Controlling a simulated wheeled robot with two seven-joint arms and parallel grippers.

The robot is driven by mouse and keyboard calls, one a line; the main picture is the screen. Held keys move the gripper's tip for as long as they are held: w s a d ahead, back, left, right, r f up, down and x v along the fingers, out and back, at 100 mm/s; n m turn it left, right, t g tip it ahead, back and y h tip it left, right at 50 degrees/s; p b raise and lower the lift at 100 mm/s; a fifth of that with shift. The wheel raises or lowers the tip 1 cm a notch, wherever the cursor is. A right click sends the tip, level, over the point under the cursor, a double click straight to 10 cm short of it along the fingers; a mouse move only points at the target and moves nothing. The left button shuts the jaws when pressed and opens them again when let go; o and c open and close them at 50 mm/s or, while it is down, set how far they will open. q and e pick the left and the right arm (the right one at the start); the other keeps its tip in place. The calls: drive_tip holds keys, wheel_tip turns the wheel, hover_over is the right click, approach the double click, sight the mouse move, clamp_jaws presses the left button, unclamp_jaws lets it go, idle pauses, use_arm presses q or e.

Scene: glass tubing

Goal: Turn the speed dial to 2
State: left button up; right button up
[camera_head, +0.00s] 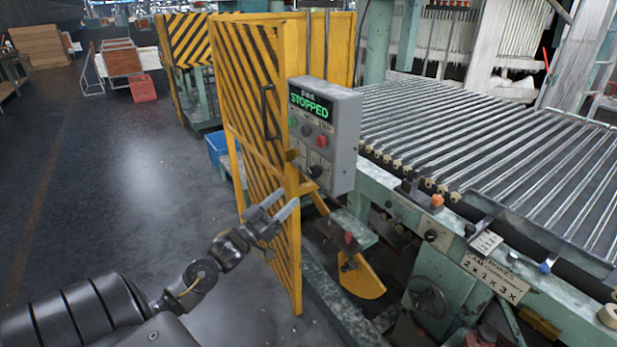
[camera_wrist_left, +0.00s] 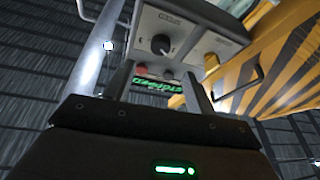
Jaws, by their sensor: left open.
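The grey control box (camera_head: 345,135) stands beside the yellow gate, with a green "STOPPED" display (camera_head: 310,105) at its top. A black dial (camera_head: 315,171) sits low on its front face, and I take it to be the speed dial. In the left wrist view the dial (camera_wrist_left: 160,44) shows upside down with a pale pointer mark; its scale is too small to read. My left gripper (camera_head: 281,204) is open and empty, below and in front of the box, apart from the dial. In the wrist view the dial appears between its fingers (camera_wrist_left: 150,75). My right gripper is not in view.
The yellow slatted gate (camera_head: 258,120) stands just left of the box, with a black handle (camera_head: 269,112). A roller conveyor (camera_head: 470,140) fills the right, with a handwheel (camera_head: 428,297) on its green frame. A blue bin (camera_head: 217,148) stands behind the gate. The floor at left is clear.

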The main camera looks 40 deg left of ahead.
sight(312, 174)
use_arm(q)
drive_tip(key=p+x, duration=0.2)
drive_tip(key=x, duration=0.6)
drive_tip(key=shift+w+r, duration=0.15)
drive_tip(key=shift+w, duration=0.2)
drive_tip(key=shift+w+d+r+p, duration=0.15)
drive_tip(key=shift+w+p, duration=0.2)
drive_tip(key=shift+w, duration=0.3)
drive_tip(key=c, duration=1)
drive_tip(key=shift+o, duration=0.2)
